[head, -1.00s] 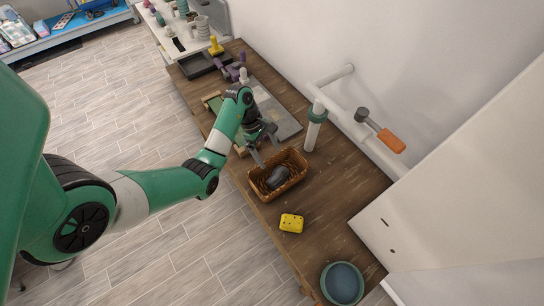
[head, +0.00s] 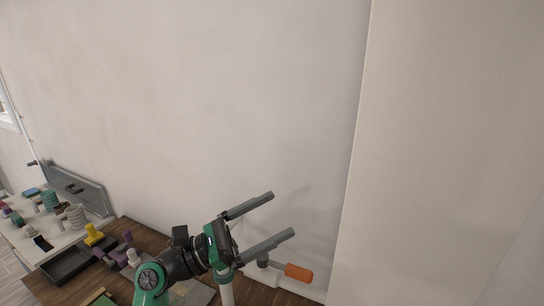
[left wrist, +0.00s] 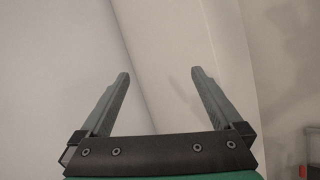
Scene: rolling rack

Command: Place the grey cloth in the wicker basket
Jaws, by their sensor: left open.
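My left gripper (head: 283,216) is open and empty, raised above the wooden table near the wall and pointing right. Its two spread fingers also show in the left wrist view (left wrist: 158,80), with only pale wall surfaces beyond them. The wicker basket and the grey cloth are out of view in both current frames. In the head view one second ago, a dark grey bundle lay inside the wicker basket on the table. My right gripper is not in view.
An orange-handled tool (head: 298,272) is low by the wall, just below my left gripper. A dark tray (head: 66,266), a yellow object (head: 93,235) and purple items (head: 113,250) are at the lower left. The wall (head: 220,100) and a white panel (head: 440,150) bound the space.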

